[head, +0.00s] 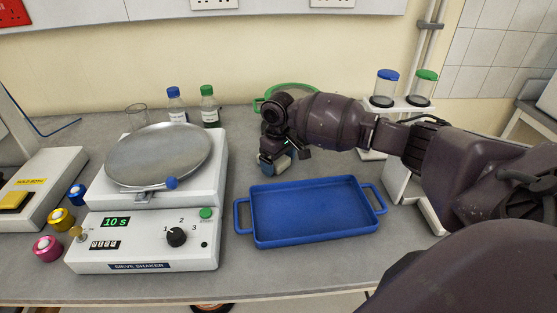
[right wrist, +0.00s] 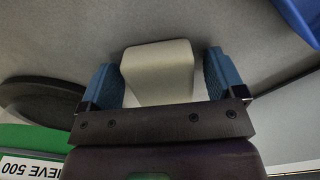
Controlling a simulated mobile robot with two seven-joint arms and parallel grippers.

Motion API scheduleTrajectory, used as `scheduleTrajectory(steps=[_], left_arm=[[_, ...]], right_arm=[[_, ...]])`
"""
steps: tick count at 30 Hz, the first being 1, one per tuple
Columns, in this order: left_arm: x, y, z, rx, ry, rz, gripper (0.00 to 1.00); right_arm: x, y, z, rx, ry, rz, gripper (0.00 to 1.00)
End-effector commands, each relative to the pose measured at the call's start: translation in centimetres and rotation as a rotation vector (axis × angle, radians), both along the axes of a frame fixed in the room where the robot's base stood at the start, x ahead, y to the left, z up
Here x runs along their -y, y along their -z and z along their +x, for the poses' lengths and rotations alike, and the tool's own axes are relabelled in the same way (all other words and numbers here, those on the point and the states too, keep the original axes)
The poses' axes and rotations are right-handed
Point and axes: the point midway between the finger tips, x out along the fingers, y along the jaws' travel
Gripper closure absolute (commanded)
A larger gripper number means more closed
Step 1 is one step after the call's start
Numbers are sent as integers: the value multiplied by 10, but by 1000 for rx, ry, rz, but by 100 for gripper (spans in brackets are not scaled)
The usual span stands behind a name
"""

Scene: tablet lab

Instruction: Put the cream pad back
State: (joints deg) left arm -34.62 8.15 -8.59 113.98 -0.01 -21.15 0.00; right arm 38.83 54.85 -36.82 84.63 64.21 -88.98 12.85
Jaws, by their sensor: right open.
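The cream pad (right wrist: 160,72) is a pale, block-like piece on the grey bench in the right wrist view. It stands between the two blue fingers of my right gripper (head: 275,166), which is open. A narrow gap shows on each side of the pad, and it does not look gripped. In the head view the gripper is low over the bench, just behind the blue tray's left back corner, and it mostly hides the pad. My left gripper is not in view.
The empty blue tray (head: 312,235) lies in front of the gripper. The sieve shaker (head: 145,250) with its round metal pan (head: 158,155) stands left. A green-rimmed sieve (head: 291,88) is behind my arm. A white rack (head: 412,103) with blue- and green-capped jars stands right.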

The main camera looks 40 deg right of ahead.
Motion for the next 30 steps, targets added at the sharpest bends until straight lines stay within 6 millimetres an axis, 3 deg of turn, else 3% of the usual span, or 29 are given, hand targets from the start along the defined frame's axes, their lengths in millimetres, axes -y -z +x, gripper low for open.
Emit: scheduleTrajectory(steps=[7, 21, 30], left_arm=[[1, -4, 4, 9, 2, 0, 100], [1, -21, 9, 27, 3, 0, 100], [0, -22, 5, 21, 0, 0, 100]], right_arm=[[0, -18, 1, 3, 0, -1, 12], [0, -103, 1, 4, 0, 0, 12], [0, -123, 0, 1, -1, 1, 12]])
